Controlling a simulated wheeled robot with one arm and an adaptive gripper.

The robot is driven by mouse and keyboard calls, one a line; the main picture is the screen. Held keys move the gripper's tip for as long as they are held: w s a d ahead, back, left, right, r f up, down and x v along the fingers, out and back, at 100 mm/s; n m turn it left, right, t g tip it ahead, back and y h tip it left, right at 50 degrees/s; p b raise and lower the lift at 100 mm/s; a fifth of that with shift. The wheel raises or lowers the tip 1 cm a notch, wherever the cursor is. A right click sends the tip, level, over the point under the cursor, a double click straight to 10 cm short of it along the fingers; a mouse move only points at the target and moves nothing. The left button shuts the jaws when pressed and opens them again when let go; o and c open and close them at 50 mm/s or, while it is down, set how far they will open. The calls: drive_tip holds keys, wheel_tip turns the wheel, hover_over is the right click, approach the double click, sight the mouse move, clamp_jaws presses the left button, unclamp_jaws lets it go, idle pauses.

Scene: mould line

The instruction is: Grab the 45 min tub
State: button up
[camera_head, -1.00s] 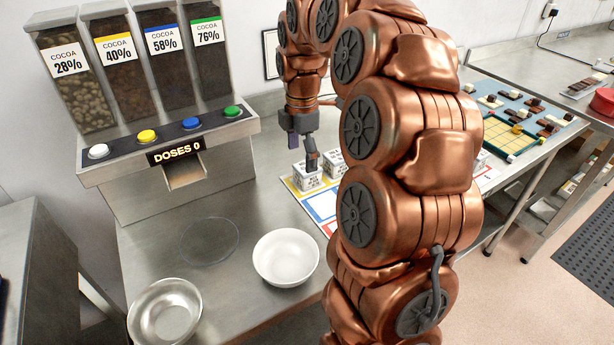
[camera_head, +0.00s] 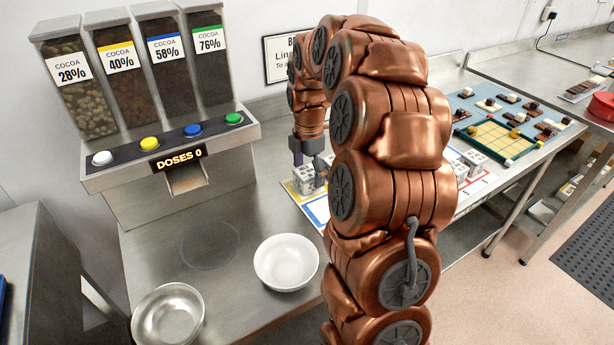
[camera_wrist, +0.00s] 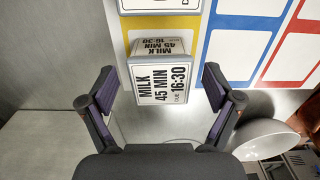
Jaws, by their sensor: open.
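The 45 min tub (camera_wrist: 163,84) is a white box labelled "MILK 45 MIN, DUE 16:30". In the wrist view it lies ahead, between the spread fingers of my gripper (camera_wrist: 160,78), with a gap on both sides. My gripper is open and empty. In the head view my gripper (camera_head: 308,160) is low over the white tubs (camera_head: 303,180) at the near left end of the coloured mat. My arm hides part of the tubs and mat there, and which tub is which cannot be read.
Another white tub (camera_wrist: 160,5) stands just beyond in the wrist view. The mat has blue (camera_wrist: 238,35) and red outlined spaces. A white bowl (camera_head: 286,262) and a metal bowl (camera_head: 168,314) stand nearer, by the cocoa dispenser (camera_head: 180,185). More white tubs (camera_head: 472,160) are right of my arm.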

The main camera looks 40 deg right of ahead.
drive_tip(key=shift+f, duration=0.85)
drive_tip(key=c, duration=1.3)
